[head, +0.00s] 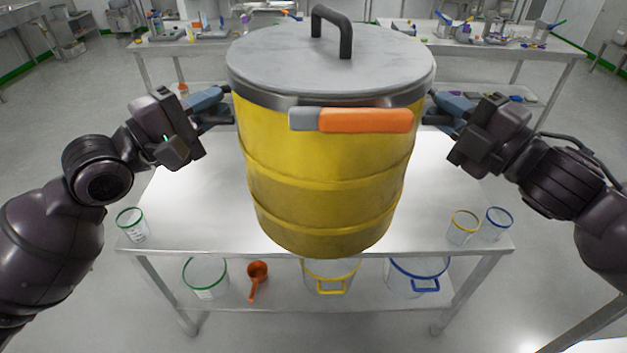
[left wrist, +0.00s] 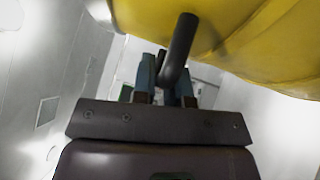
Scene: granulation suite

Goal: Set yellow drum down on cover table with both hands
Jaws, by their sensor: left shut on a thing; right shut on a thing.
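The yellow drum (head: 325,170) has a grey lid with a black handle on top and an orange and grey latch at its front. It is upright in the middle of the head view, in front of and over the white cover table (head: 190,205). Whether its base touches the table cannot be told. My left gripper (head: 222,100) is at the drum's left side; in the left wrist view its fingers (left wrist: 168,88) are shut on a dark bar handle beside the yellow wall (left wrist: 240,35). My right gripper (head: 440,103) is shut at the drum's right side; its fingertips are partly hidden.
On the table stand a green-rimmed beaker (head: 132,224) at left, and a yellow-rimmed beaker (head: 463,226) and a blue-rimmed beaker (head: 495,223) at right. Containers and an orange scoop (head: 257,272) are on the lower shelf. Cluttered benches stand behind.

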